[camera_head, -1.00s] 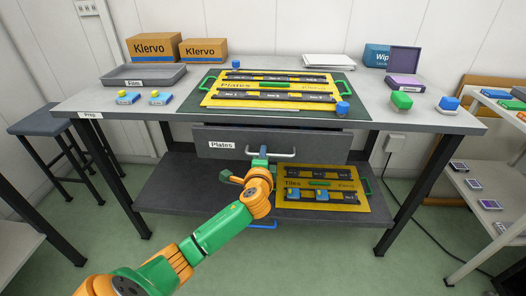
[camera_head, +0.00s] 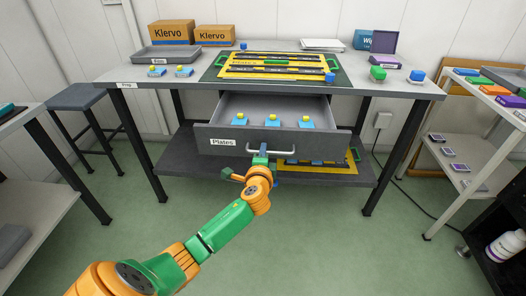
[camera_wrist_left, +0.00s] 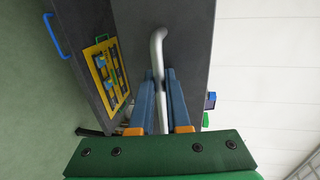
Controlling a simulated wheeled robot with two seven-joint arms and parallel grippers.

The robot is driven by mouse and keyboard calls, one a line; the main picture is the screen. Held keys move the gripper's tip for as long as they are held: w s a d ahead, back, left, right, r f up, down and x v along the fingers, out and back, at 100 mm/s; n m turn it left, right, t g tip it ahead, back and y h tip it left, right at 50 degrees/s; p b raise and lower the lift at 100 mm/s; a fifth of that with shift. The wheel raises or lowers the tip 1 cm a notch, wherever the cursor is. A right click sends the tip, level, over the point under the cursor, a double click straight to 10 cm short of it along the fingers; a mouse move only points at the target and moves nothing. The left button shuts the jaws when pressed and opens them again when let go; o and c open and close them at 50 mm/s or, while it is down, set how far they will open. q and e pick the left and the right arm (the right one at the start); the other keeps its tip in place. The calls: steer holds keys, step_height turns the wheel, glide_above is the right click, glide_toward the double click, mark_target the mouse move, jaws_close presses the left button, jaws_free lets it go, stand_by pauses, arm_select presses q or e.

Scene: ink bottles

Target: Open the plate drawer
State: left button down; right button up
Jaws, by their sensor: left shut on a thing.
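The plate drawer (camera_head: 315,147), grey with a "Plates" label (camera_head: 223,142), is pulled out from under the table. Inside it stand several blue items with yellow tops (camera_head: 272,120). Its silver bar handle (camera_head: 283,153) is on the front. My left gripper (camera_head: 262,152) is at the left part of the handle. In the left wrist view, the blue fingers of my left gripper (camera_wrist_left: 162,100) are on both sides of the handle bar (camera_wrist_left: 158,60), shut on it. My right gripper is not in view.
A lower shelf (camera_head: 185,165) holds another yellow rack (camera_head: 352,160). A shelf unit (camera_head: 455,150) stands at right, a stool (camera_head: 75,98) at left.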

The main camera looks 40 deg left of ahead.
arm_select(q)
steer(key=shift+s+d, duration=0.15)
steer(key=shift+s, duration=0.1)
steer(key=c, duration=1.2)
jaws_free()
steer(key=p+v, duration=0.1)
steer(key=v, duration=0.6)
